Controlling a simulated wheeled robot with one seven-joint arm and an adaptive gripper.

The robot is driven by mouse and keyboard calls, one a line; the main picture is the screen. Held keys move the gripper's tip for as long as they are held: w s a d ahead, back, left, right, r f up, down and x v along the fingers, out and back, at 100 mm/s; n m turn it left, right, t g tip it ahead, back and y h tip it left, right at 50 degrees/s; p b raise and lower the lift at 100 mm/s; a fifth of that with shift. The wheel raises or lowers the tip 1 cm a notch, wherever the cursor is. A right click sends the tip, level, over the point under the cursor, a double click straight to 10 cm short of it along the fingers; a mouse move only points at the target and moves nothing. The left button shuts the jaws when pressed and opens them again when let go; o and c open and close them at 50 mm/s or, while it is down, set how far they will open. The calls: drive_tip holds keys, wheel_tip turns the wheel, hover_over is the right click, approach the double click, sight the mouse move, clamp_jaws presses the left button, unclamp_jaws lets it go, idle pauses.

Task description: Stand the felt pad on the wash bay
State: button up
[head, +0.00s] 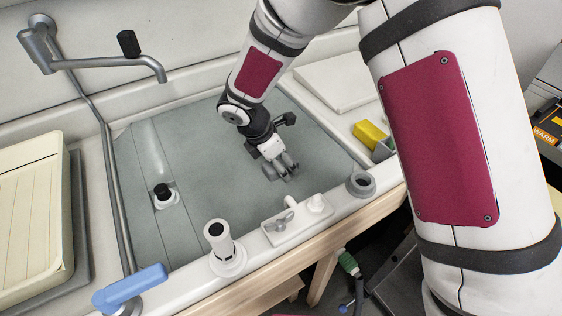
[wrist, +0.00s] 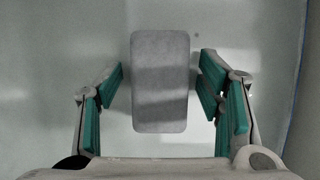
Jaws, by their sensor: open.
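The felt pad (wrist: 160,85) is a grey, rounded rectangular block in the middle of the wrist view. It shows between the two fingers of my gripper (wrist: 162,90), with a gap on each side. The gripper is open and holds nothing. In the head view my gripper (head: 281,168) points down over the grey-green floor of the sunken wash bay (head: 215,185), right of its middle. There I cannot tell the pad from the fingers. The wash bay's pale floor also fills most of the wrist view (wrist: 55,70). I cannot tell how high the pad is above the floor.
A tall swivel tap (head: 110,62) stands at the back left. A black-topped fitting (head: 164,194) sits in the bay's left part. A blue lever (head: 130,288), a white post (head: 222,243) and a grey ring (head: 360,184) line the front rim. A yellow block (head: 370,134) lies right.

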drive_tip(key=v, duration=1.2)
drive_tip(key=shift+p, duration=0.35)
drive_tip(key=s+d+r+m, duration=0.5)
drive_tip(key=d+r+m, duration=0.15)
drive_tip(key=d, duration=0.25)
drive_tip(key=s+d+r+m, duration=0.5)
drive_tip(key=d+r+m, duration=0.15)
drive_tip(key=d, duration=0.35)
drive_tip(key=s+d+m+y, duration=0.1)
drive_tip(key=s+d+m, duration=0.2)
drive_tip(key=s+m, duration=0.3)
drive_tip(key=s+d+r+m+y, duration=0.1)
drive_tip(key=s+d+m, duration=0.3)
drive_tip(key=s, duration=0.6)
drive_tip(key=shift+s+r+m+t+y, duration=0.2)
drive_tip(key=shift+s+m+t+y, duration=0.1)
drive_tip(key=shift+m+y, duration=0.6)
